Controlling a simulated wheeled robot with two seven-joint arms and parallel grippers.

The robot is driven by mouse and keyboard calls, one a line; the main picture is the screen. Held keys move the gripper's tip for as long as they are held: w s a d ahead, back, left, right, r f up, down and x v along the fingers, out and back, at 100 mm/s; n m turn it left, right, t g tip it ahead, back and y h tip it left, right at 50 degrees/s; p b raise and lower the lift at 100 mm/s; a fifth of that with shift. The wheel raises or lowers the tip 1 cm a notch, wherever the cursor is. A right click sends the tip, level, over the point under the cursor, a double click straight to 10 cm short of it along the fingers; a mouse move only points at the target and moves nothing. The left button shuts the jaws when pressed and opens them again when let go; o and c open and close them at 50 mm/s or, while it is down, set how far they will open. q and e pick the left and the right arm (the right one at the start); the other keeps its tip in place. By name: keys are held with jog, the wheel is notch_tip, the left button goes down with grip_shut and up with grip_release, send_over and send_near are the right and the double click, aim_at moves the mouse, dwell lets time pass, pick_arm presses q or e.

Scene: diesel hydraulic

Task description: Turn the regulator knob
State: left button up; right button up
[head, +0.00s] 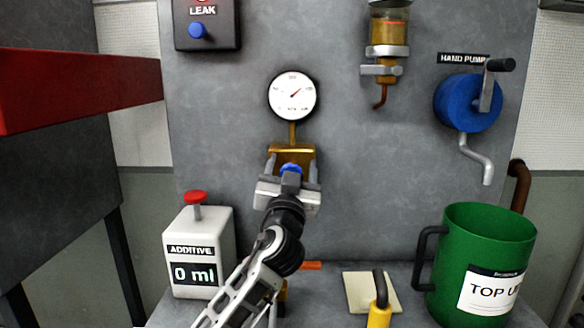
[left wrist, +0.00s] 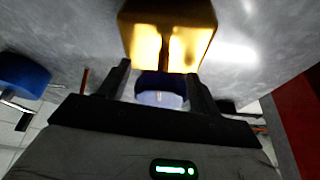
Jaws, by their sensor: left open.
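In the left wrist view the dark blue knob with a pale face (left wrist: 160,95) lies between the two dark fingers, in front of the brass body (left wrist: 195,35). Gaps show beside the knob, so I see no firm grip. My gripper hides part of the knob in the head view. My right gripper is not in view.
A white additive dispenser (head: 198,265) reading 0 ml stands lower left. A green jug (head: 478,240) stands lower right. A blue hand pump (head: 467,102) and a leak box (head: 207,30) are on the grey wall panel. A red beam (head: 80,90) juts in at left.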

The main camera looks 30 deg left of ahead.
pick_arm(q)
jog(key=c, duration=1)
